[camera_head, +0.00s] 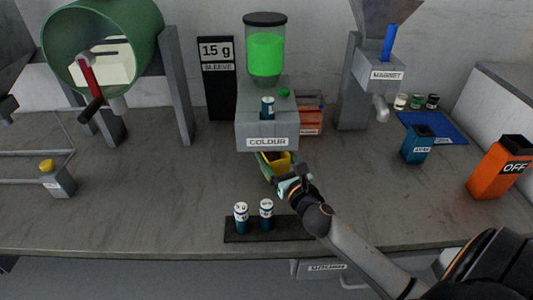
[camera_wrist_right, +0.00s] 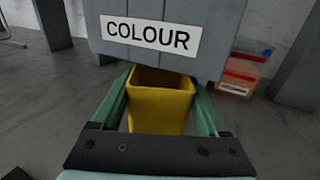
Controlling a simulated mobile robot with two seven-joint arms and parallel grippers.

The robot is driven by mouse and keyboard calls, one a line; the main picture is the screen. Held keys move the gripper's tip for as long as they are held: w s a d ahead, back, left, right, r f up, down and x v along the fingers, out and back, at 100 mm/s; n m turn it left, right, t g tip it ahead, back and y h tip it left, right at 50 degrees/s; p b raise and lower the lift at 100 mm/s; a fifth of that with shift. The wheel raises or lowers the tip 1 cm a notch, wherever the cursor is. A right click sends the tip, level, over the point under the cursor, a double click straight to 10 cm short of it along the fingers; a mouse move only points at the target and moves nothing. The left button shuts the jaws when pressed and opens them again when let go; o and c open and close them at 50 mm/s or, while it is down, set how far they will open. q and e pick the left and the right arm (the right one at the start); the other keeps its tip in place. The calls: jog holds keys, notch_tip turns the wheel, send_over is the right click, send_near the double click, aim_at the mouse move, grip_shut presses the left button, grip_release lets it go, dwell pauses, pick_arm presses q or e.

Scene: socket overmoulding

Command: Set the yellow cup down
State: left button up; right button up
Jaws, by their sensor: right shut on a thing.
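The yellow cup (camera_wrist_right: 158,108) is a square, open-topped cup, upright between the green fingers of my right gripper (camera_wrist_right: 160,106) in the right wrist view. The gripper is shut on it. In the head view the yellow cup (camera_head: 275,162) shows at the tip of my right gripper (camera_head: 276,167), just below and in front of the grey COLOUR dispenser (camera_head: 267,128). The cup's rim is close under the dispenser's front edge. I cannot tell whether its base touches the table. My left gripper is not in view.
A dark tray (camera_head: 285,236) with two white-topped cans stands near the front edge. A blue container (camera_head: 417,145), a blue mat (camera_head: 447,130) and an orange OFF bin (camera_head: 500,168) are at the right. A green drum (camera_head: 140,30) is at the left.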

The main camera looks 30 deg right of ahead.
aim_at(270, 160)
jog(key=w, duration=0.5)
jog(key=shift+d, duration=0.35)
notch_tip(270, 160, down, 3)
jog(key=shift+f+b, duration=0.1)
jog(key=shift+b, duration=0.7)
jog(key=shift+f, duration=0.35)
jog(key=o, duration=1.4)
jog(key=shift+c, duration=0.2)
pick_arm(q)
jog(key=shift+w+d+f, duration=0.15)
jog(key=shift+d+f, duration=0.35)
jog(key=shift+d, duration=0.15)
